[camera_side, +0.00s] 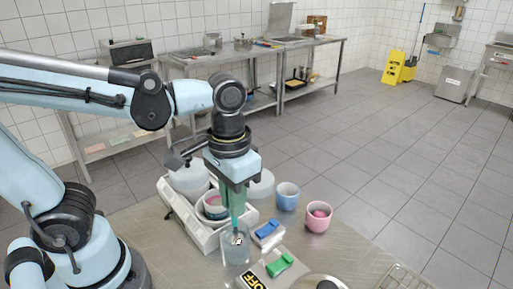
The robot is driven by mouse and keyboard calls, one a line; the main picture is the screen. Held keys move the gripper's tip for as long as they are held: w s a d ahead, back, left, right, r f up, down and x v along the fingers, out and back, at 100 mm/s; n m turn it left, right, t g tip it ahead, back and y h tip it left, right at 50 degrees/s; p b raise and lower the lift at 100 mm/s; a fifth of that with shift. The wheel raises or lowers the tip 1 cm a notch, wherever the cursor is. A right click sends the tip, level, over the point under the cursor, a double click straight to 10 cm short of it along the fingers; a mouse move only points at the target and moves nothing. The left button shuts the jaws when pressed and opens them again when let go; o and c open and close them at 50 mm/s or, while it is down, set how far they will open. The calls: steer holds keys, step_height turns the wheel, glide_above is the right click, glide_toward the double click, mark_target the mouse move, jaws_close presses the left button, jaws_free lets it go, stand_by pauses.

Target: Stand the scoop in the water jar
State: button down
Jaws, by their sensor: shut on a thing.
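My gripper (235,203) points straight down over the steel worktop and is shut on the scoop (236,224). The scoop has a teal handle and hangs upright, with a small, pale lower end. The clear water jar (236,255) stands on the worktop directly below my gripper. The scoop's lower end overlaps the jar's upper part in the picture. I cannot tell whether it touches the jar's wall or bottom. The top of the handle is hidden between my fingers.
A white crate (205,241) with tubs and bowls stands close behind the jar on the left. A blue cup (287,196), a pink cup (319,217), a blue-topped block (268,234) and a green item (280,265) are to the right. A wire rack (402,279) lies front right.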

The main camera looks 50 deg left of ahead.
steer(key=c, duration=1)
jaws_free()
steer(key=shift+r, duration=0.1)
step_height(320, 180, up, 12)
steer(key=shift+f, duration=0.1)
